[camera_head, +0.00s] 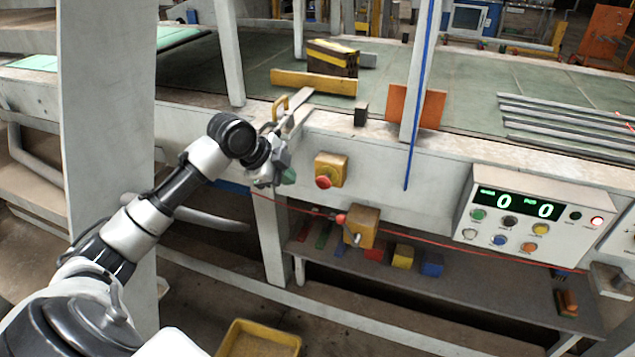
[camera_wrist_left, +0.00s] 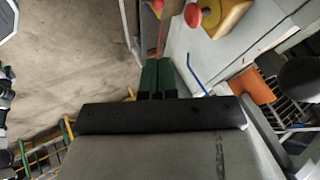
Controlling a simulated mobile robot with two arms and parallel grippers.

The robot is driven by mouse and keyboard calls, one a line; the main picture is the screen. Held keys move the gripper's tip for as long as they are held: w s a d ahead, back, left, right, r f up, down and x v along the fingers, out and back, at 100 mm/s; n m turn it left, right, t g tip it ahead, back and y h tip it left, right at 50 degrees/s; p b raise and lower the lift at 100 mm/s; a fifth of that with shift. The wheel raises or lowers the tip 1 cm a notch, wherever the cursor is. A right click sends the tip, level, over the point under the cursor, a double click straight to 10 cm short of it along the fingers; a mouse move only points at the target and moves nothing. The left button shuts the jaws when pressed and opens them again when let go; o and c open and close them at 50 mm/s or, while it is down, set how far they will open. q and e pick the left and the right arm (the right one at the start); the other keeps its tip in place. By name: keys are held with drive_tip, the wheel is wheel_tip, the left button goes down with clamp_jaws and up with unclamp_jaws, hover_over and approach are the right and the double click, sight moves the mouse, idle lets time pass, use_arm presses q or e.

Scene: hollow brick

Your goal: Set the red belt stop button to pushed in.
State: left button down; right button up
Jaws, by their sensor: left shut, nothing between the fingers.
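The red belt stop button (camera_head: 323,181) is a round mushroom head on the front of a yellow box (camera_head: 331,166) on the conveyor's side. In the left wrist view the red button (camera_wrist_left: 193,15) is near the top, right of the fingers, and stands out from its yellow box (camera_wrist_left: 232,14). My left gripper (camera_head: 287,178) is left of the button and apart from it. Its green fingers (camera_wrist_left: 157,72) are shut together with nothing between them. My right gripper is not in view.
A second yellow box (camera_head: 362,226) with a red-tipped lever (camera_head: 341,218) sits lower right of the button, by a red cord (camera_head: 430,245). A control panel (camera_head: 515,218) is further right. A white post (camera_head: 105,120) stands left. Open space lies in front of the button.

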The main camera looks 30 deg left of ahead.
sight(317, 185)
use_arm(q)
drive_tip(key=w+f, duration=0.2)
drive_tip(key=w, duration=0.1)
drive_tip(key=w+d+f+p, duration=0.1)
drive_tip(key=w+f, duration=0.2)
drive_tip(key=w+f+p, duration=0.1)
drive_tip(key=w+f, duration=0.2)
drive_tip(key=shift+w+d+f, duration=0.1)
drive_tip(key=shift+w+d, duration=0.1)
drive_tip(key=shift+d, duration=0.1)
